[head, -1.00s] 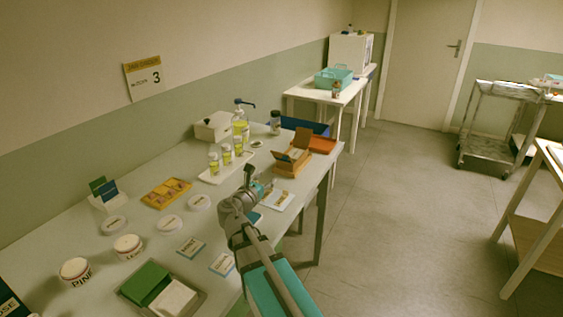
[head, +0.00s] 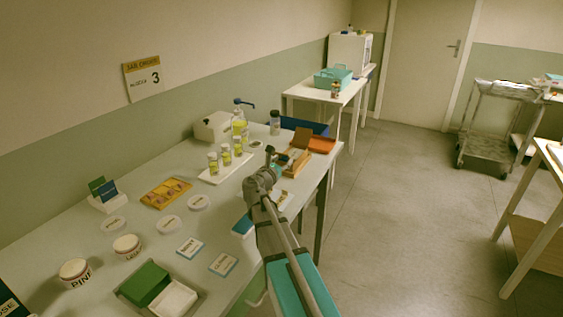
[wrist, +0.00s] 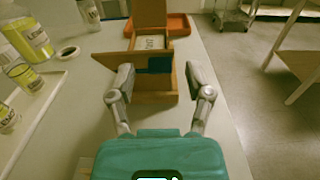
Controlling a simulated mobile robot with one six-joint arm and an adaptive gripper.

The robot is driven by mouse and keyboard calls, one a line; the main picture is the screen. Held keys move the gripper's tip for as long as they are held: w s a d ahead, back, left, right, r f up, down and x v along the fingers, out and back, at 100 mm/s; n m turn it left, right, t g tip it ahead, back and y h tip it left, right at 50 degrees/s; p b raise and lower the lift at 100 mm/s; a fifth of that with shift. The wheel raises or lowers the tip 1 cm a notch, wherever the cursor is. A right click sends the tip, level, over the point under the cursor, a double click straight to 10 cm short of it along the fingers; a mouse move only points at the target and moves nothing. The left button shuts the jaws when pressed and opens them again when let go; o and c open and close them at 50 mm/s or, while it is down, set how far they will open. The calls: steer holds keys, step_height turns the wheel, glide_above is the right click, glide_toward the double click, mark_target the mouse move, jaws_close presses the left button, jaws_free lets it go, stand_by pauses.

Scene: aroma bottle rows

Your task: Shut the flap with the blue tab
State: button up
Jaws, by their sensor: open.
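A wooden box (wrist: 154,97) stands on the table straight ahead in the wrist view. It also shows near the table's far right end in the head view (head: 291,161). One flap (wrist: 151,14) stands upright at its back. Another flap (wrist: 112,62) sticks out to the left, open. A dark blue patch (wrist: 157,65) shows at the box's near opening; I cannot tell if it is the tab. A pale labelled card or packet (wrist: 151,42) is inside. My gripper (wrist: 160,76) is open and empty, its fingers on either side of the box's near part. Contact is unclear.
Yellow bottles (wrist: 27,40) stand on a white tray (head: 223,170) left of the box. An orange tray (wrist: 175,24) lies behind it.

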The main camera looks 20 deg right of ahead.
stand_by(0.3)
jaws_close()
